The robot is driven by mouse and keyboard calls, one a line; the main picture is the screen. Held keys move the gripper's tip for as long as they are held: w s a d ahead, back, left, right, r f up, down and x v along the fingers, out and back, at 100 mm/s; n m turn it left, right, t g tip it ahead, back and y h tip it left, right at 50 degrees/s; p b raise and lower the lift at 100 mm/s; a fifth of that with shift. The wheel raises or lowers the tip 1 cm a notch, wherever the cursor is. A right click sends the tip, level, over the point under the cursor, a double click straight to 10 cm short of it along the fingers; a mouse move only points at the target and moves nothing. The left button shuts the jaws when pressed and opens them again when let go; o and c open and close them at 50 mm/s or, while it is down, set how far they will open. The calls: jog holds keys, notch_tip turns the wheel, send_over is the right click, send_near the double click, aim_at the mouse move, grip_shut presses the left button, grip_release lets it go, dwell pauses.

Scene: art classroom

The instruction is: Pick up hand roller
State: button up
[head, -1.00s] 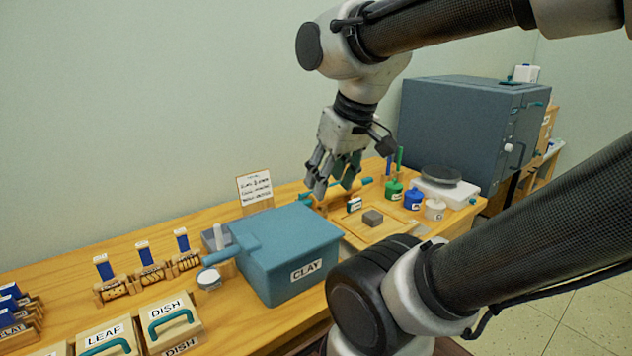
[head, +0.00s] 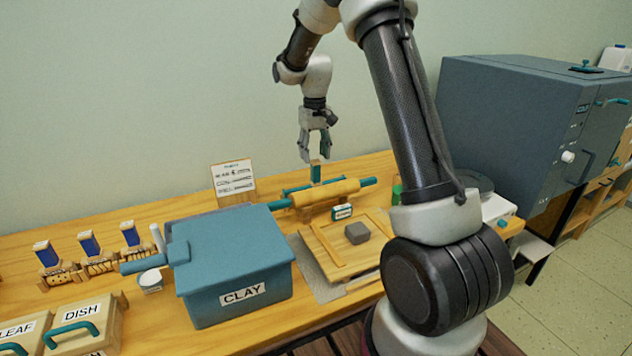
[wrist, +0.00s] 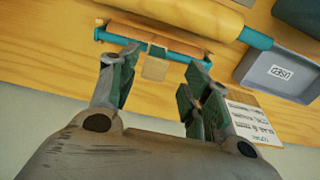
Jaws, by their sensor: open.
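A hand roller (head: 316,174) stands on the wooden table behind a large rolling pin (head: 325,193), its teal grip upright with a tan top. In the wrist view, the hand roller (wrist: 155,47) shows a teal bar, a wooden roller and a tan grip end; the rolling pin (wrist: 195,15) lies beyond it. My gripper (head: 315,157) is open and points down just above the grip. In the wrist view, the fingers of my gripper (wrist: 157,82) are spread to either side of the grip end, and nothing is held. I cannot tell whether they touch it.
A blue-grey clay bin (head: 235,265) stands left of the rolling pin. A board (head: 330,262) with a grey block (head: 357,233) lies in front. A sign card (head: 234,182) stands behind the bin. A big grey kiln-like box (head: 520,130) is at right.

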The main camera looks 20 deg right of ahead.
aim_at(316, 174)
jog(key=f, duration=0.8)
jog(key=shift+w+d+f, duration=0.3)
jog(key=shift+c, duration=0.4)
grip_shut()
